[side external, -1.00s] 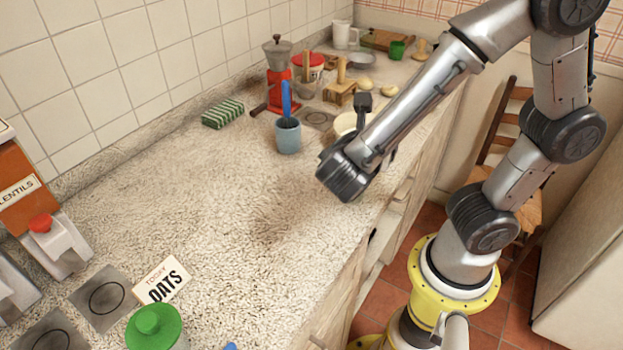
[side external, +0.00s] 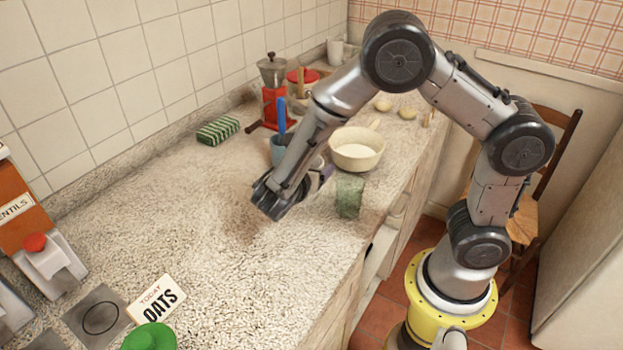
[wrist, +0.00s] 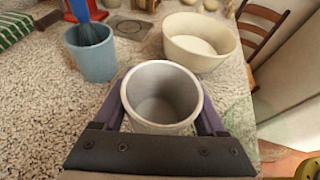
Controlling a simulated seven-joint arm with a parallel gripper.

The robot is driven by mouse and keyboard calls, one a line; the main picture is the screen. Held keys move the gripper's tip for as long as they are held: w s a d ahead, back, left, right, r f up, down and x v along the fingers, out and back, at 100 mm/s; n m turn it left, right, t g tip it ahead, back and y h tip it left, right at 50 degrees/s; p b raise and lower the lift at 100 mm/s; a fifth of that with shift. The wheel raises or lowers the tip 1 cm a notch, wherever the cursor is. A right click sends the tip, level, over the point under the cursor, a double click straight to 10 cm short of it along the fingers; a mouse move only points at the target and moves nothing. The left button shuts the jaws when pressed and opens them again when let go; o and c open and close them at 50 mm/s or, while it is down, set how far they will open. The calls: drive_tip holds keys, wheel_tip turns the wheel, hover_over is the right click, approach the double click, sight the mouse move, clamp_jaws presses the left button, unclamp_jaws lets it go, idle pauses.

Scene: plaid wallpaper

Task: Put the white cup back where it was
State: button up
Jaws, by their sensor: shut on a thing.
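My gripper (side external: 322,176) is over the middle of the counter, left of the green glass. In the wrist view its two purple fingers (wrist: 163,112) stand on either side of a pale grey-white cup (wrist: 160,92) and are shut on it. The cup's open mouth faces the camera and it looks empty. In the side view my wrist hides the cup. I cannot tell whether its base touches the counter.
A blue cup with a blue-handled tool (wrist: 93,62) stands at the left in the wrist view. A cream bowl (side external: 357,150) and a green glass (side external: 349,197) stand on the right. A striped sponge (side external: 218,130) lies by the wall.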

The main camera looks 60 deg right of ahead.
drive_tip(key=shift+w+f, duration=0.25)
drive_tip(key=shift+w+d+f, duration=0.1)
drive_tip(key=shift+w+f, duration=0.05)
drive_tip(key=shift+f, duration=1.6)
drive_tip(key=shift+f, duration=0.2)
drive_tip(key=o, duration=1.4)
drive_tip(key=shift+r, duration=0.1)
drive_tip(key=shift+r, duration=0.2)
drive_tip(key=v, duration=1.2)
drive_tip(key=shift+f, duration=0.1)
